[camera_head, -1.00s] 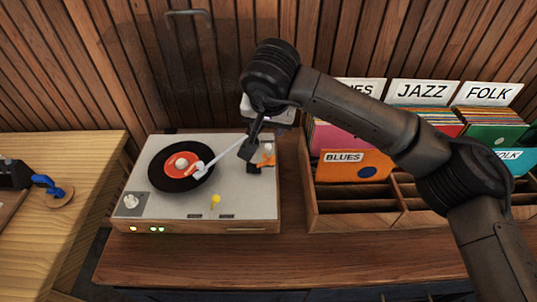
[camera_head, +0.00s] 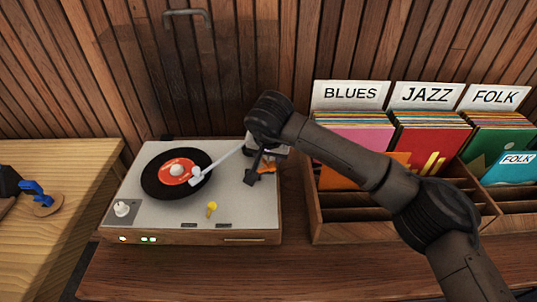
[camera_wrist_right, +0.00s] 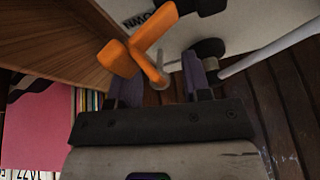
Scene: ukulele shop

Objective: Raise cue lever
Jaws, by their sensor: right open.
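The turntable (camera_head: 238,205) stands on the wooden counter with a black record (camera_head: 150,183) with an orange label on it. The white tonearm (camera_head: 225,162) reaches over the record, its head at the label's edge. The orange cue lever (camera_head: 267,168) is at the deck's right side; it shows larger in the right wrist view (camera_wrist_right: 150,68). My right gripper (camera_head: 254,172) is open beside the lever. In the right wrist view the lever lies across the gap between its fingers (camera_wrist_right: 160,84); I cannot tell whether they touch. My left gripper is out of view.
A yellow knob (camera_head: 211,208) and a white dial (camera_head: 122,209) are on the deck. A divided record crate (camera_head: 345,232) with sleeves stands close on the right, under my right arm. A side table (camera_head: 75,165) is at left.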

